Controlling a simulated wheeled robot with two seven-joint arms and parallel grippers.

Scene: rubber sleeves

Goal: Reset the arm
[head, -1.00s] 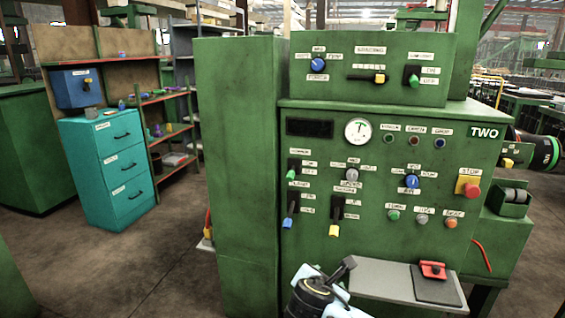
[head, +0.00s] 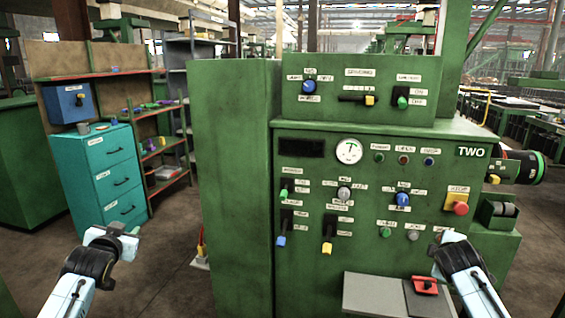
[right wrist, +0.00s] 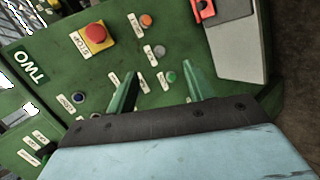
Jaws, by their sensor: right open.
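My left gripper (head: 129,233) is at the lower left in the head view, in front of the teal drawer cabinet and apart from it. Its fingers are too small and foreshortened to show their opening. My right gripper (head: 446,238) is at the lower right, in front of the green machine (head: 232,180). In the right wrist view its two green fingers (right wrist: 158,84) stand apart with nothing between them. The machine's panel lies beyond them, with a red stop button (right wrist: 95,36). Part of the panel's lower right is hidden by my right arm in the head view.
The machine has switches, a gauge (head: 348,151) and a grey shelf (head: 372,296) with a red clamp-like part (head: 425,286). A teal drawer cabinet (head: 108,180) and an orange-edged rack (head: 165,150) stand at the left. Floor between cabinet and machine is largely clear.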

